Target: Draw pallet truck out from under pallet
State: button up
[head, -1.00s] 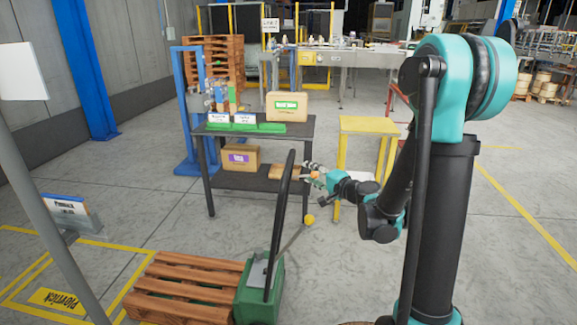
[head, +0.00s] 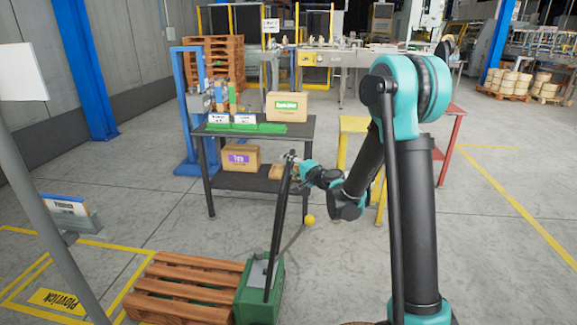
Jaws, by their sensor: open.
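The pallet truck (head: 260,291) is green with a tall black handle (head: 277,225) that rises and leans slightly right. Its body stands at the right end of a brown wooden pallet (head: 190,285); its forks are hidden, so I cannot tell how far they reach under. My gripper (head: 289,157) is at the top of the handle, in front of the black table. It is open, and its fingers are small in the picture. I cannot tell whether they touch the handle.
A black two-shelf table (head: 260,183) with boxes stands behind the handle. A yellow table (head: 352,124) and a red-legged table (head: 449,140) stand to its right. A grey sign post (head: 45,200) is at the left. Floor right of my arm is clear.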

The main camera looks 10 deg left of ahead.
jog(key=shift+c, duration=0.6)
grip_shut()
